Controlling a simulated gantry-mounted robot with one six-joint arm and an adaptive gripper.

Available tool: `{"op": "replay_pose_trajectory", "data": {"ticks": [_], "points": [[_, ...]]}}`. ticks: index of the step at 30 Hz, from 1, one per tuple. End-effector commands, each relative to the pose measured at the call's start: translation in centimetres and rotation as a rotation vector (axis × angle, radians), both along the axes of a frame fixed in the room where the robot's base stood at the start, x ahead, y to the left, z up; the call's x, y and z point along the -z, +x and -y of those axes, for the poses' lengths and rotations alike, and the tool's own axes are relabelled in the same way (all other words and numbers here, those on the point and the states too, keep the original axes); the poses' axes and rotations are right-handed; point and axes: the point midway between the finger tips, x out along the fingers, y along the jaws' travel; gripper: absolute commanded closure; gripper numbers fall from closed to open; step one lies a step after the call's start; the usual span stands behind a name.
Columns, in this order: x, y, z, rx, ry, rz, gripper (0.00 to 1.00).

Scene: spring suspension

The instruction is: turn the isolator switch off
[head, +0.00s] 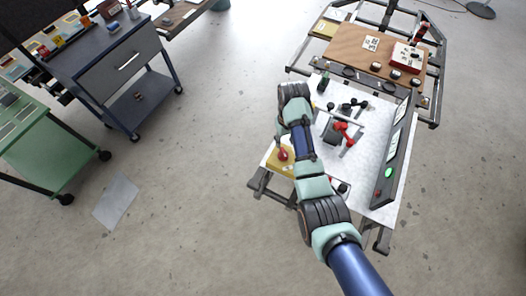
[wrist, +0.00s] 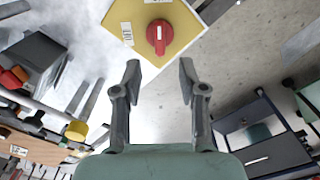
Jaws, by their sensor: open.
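The isolator switch is a red rotary knob (wrist: 160,37) on a yellow box (wrist: 118,22) with white labels. In the wrist view the knob's grip bar runs roughly up and down the picture. In the head view the red knob (head: 283,153) and yellow box (head: 277,166) are at the near left corner of the white bench top. My gripper (wrist: 159,68) is open and empty, its fingertips apart and just below the knob in the wrist view. It does not touch the knob. In the head view my arm largely hides the gripper.
The white bench top (head: 367,182) carries a red-handled fixture (head: 341,127) and a grey panel with a green button (head: 389,172). A wooden board (head: 348,48) lies beyond. A grey drawer cart (head: 117,65) and a green cabinet (head: 38,143) stand left across open floor.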

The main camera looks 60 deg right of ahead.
Motion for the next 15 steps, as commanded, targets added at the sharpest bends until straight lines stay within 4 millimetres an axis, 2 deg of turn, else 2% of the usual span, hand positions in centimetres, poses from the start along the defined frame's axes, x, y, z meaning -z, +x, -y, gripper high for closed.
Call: {"op": "replay_pose_trajectory", "data": {"ticks": [2, 10, 15], "points": [[0.4, 0.0, -0.1, -0.001, 0.000, 0.000, 0.58], [5.4, 0.1, -0.2, -0.002, 0.001, -0.001, 0.58], [7.4, 0.1, -0.1, -0.002, -0.001, 0.002, 0.58]]}}
